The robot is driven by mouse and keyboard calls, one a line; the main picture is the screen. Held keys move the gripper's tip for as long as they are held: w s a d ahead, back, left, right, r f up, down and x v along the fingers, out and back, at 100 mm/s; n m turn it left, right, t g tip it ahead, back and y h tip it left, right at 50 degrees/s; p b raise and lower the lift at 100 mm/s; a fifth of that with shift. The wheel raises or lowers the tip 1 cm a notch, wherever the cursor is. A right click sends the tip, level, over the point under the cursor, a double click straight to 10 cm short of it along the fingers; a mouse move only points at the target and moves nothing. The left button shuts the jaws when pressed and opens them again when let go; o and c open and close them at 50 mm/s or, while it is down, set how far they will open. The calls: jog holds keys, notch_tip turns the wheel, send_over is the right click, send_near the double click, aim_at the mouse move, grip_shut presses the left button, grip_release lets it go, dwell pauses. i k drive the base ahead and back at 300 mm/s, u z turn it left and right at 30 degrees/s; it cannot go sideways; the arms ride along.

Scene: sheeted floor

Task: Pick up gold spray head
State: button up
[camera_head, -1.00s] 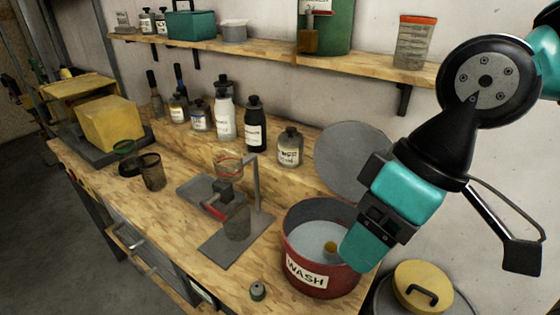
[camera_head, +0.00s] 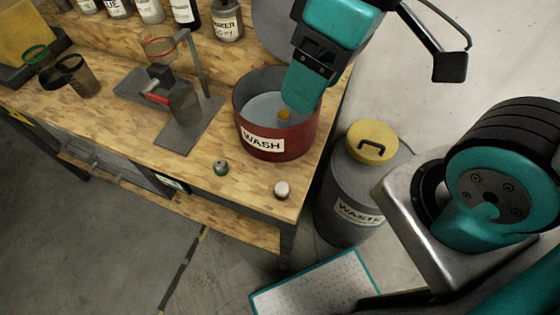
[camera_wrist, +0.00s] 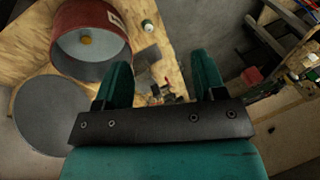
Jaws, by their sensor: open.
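A small gold piece (camera_head: 284,114), which looks like the gold spray head, sits inside the red WASH bucket (camera_head: 278,146) on the bench. It also shows in the wrist view (camera_wrist: 86,40), on the grey bucket floor. Its fine shape is too small to tell. My gripper (camera_head: 301,92) overlaps the bucket's right side in the head view. In the wrist view my gripper (camera_wrist: 161,72) has its two teal fingers apart with nothing between them, and the gold piece lies to the left of them.
A clamp stand with a dark cup (camera_head: 184,103) stands left of the bucket. A small green-grey cap (camera_head: 221,167) and a white-topped cap (camera_head: 282,189) lie near the bench's front edge. A grey WASTE bin (camera_head: 340,196) with a yellow lid stands right of the bench.

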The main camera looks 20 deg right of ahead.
aim_at(282, 191)
jog(key=k, duration=0.5)
jog(key=u, duration=2.75)
jog(key=i, duration=1.15)
jog(key=z, duration=2.6)
